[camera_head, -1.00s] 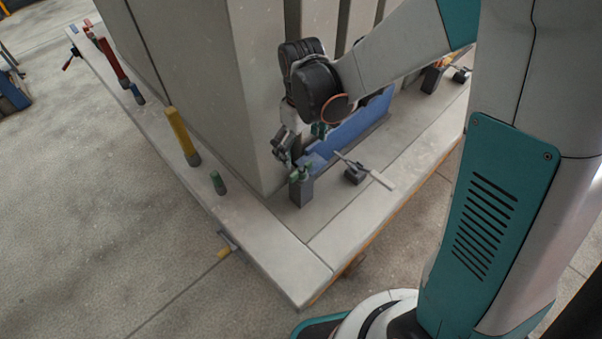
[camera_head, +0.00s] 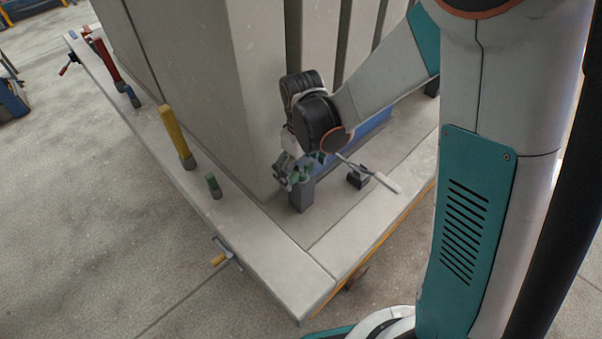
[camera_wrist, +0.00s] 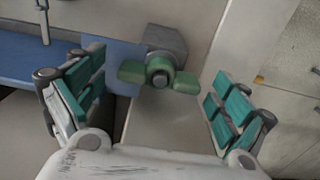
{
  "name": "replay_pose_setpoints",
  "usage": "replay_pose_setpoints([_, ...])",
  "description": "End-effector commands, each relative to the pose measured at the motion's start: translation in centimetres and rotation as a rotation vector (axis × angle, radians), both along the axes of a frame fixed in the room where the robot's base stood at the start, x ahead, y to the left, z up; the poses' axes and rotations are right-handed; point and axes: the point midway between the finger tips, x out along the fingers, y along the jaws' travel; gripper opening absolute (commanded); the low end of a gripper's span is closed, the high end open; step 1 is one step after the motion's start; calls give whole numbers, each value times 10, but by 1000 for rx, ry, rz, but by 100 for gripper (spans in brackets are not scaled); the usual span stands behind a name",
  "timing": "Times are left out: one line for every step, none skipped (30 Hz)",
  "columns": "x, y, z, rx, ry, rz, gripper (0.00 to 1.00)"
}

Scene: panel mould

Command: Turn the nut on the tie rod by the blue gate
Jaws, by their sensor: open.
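The green winged nut (camera_wrist: 160,72) sits on the end of the tie rod (camera_wrist: 160,79), in front of a grey block (camera_wrist: 167,42) in the wrist view. The blue gate (camera_wrist: 60,62) lies to its left there; in the head view my arm partly hides the gate (camera_head: 376,131). My gripper (camera_wrist: 158,100) is open, with one teal-padded finger on each side of the nut and gaps between. In the head view my gripper (camera_head: 288,173) is at the grey post by the panel corner, and the nut is hard to separate from it.
A lever clamp (camera_head: 368,174) stands right of the post. A yellow-topped post (camera_head: 176,132) and a short green-topped post (camera_head: 214,186) stand on the left ledge. A tall concrete panel (camera_head: 210,90) rises close behind my gripper.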

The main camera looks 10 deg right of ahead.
Motion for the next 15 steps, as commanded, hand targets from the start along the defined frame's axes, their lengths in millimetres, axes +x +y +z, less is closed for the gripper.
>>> replay_pose_setpoints([0,0,0,0,0,0,93])
replay_pose_setpoints([0,0,0,0,0,0,93])
replay_pose_setpoints([0,0,0,0,0,0,93])
replay_pose_setpoints([0,0,0,0,0,0,93])
replay_pose_setpoints([0,0,0,0,0,0,93])
replay_pose_setpoints([0,0,0,0,0,0,84])
replay_pose_setpoints([0,0,0,0,0,0,77])
replay_pose_setpoints([0,0,0,0,0,0,71])
replay_pose_setpoints([0,0,0,0,0,0,62])
replay_pose_setpoints([0,0,0,0,0,0,55])
replay_pose_setpoints([0,0,0,0,0,0,48])
replay_pose_setpoints([0,0,0,0,0,0,46])
replay_pose_setpoints([0,0,0,0,0,0,46])
replay_pose_setpoints([0,0,0,0,0,0,46])
replay_pose_setpoints([0,0,0,0,0,-1,42])
